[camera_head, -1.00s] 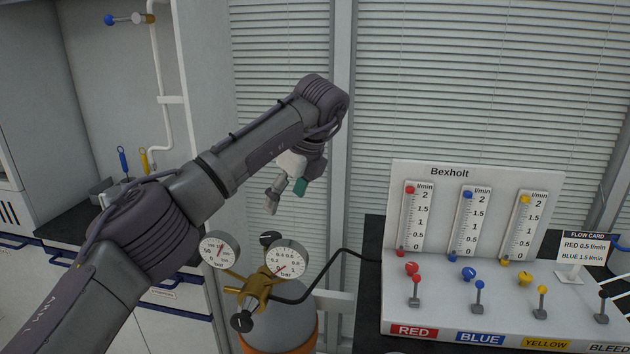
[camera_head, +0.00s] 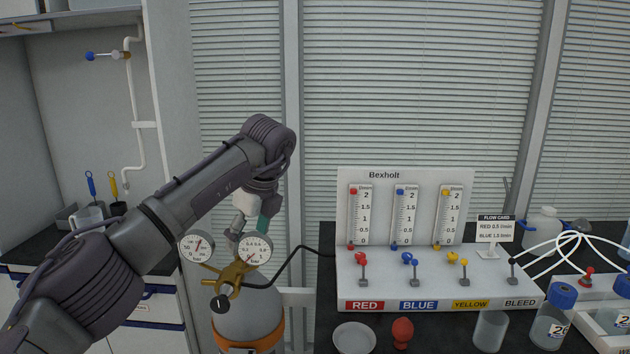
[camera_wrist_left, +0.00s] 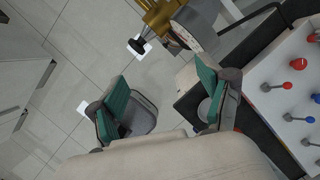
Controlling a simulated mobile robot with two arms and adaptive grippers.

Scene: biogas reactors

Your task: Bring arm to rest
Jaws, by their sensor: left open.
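My left arm (camera_head: 205,190) comes in from the left in the head view and bends down at the wrist. My left gripper (camera_head: 247,232) hangs just behind and above the pressure gauges of the gas cylinder (camera_head: 245,315), partly hidden by the gauges and the wrist. In the left wrist view its two green-padded fingers (camera_wrist_left: 165,105) are wide apart with nothing between them, only floor behind. The brass regulator (camera_wrist_left: 165,20) shows at the top of that view. My right gripper is not in view.
The Bexholt flow panel (camera_head: 405,220) stands on the dark bench, right of the cylinder. A black hose runs from the regulator to it.

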